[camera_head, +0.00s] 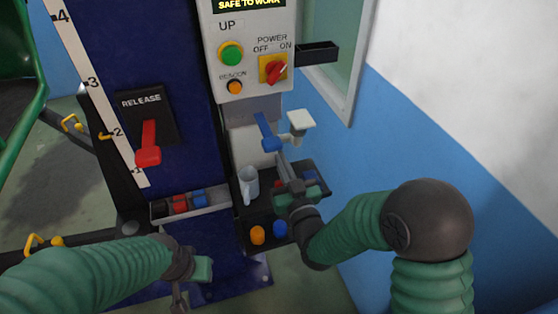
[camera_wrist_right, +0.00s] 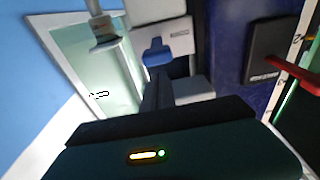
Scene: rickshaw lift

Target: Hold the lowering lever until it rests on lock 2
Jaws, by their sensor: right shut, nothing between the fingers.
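The blue-handled lever (camera_head: 267,132) sticks out below the control box, and its blue end also shows in the right wrist view (camera_wrist_right: 157,52). My right gripper (camera_head: 281,160) is just below it, with its fingers shut and empty; I cannot tell whether they touch the lever. A red lever (camera_head: 148,150) hangs on a black plate marked RELEASE. I cannot tell which part is lock 2. My left gripper (camera_head: 181,292) is low in view, its fingers partly cut off.
The control box (camera_head: 246,50) has a green UP button, an orange beacon button and a red power switch. A black tray (camera_head: 242,222) holds a grey mug (camera_head: 249,184) and coloured items below my right gripper. A white-headed part (camera_head: 301,122) stands right of the blue lever.

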